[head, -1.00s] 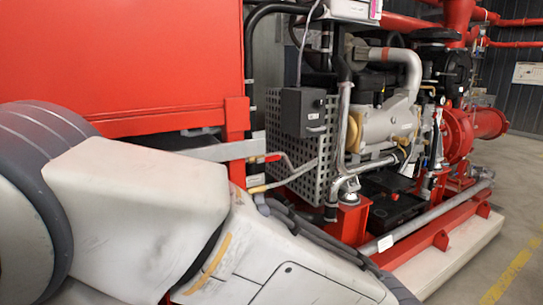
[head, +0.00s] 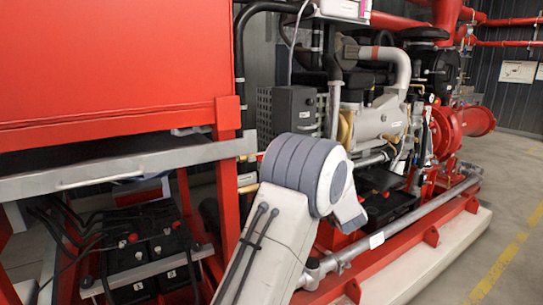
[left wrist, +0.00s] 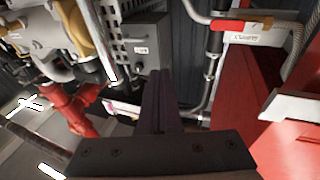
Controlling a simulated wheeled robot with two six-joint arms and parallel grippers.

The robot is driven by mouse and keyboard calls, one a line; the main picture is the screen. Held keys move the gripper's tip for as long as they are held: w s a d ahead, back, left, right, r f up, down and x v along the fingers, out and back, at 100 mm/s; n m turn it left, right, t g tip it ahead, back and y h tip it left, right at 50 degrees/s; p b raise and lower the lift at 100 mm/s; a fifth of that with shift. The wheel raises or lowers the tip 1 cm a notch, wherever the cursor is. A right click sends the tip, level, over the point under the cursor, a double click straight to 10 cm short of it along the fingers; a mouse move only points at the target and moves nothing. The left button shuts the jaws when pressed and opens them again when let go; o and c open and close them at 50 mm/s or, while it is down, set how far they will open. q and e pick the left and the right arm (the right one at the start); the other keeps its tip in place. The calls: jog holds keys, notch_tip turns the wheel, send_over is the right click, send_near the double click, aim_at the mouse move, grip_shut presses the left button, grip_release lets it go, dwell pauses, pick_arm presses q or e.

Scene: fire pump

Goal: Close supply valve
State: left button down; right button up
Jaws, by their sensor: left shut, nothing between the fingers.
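The supply valve's red lever handle (left wrist: 228,25) shows at the top of the left wrist view, on a pipe with a white label (left wrist: 246,38). In the head view I cannot make the valve out; my arm and the tank frame stand in front of that area. My left gripper's dark fingers (left wrist: 158,78) are shut and empty in the left wrist view. Their tips are apart from the handle, below and to the left of it in that picture. The left gripper is hidden in the head view. My right gripper is in neither view.
A red tank (head: 115,65) with a grey rail (head: 125,165) stands at left, with batteries (head: 150,262) below. A grey control box (head: 290,110) hangs beside the engine (head: 375,120); the box is also in the left wrist view (left wrist: 145,42). Clear floor lies at right.

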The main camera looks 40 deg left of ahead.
pick_arm(q)
jog(key=s+a+n+g+y, duration=0.4)
jog(key=a+g+y, duration=0.1)
jog(key=a, duration=0.2)
jog(key=shift+s+a+r, duration=0.25)
jog(key=shift+s+r, duration=0.05)
jog(key=shift+w+a, duration=0.1)
jog(key=w+a, duration=0.3)
jog(key=a, duration=0.5)
jog(key=shift+w+a+f, duration=0.25)
jog(key=shift+f, duration=0.1)
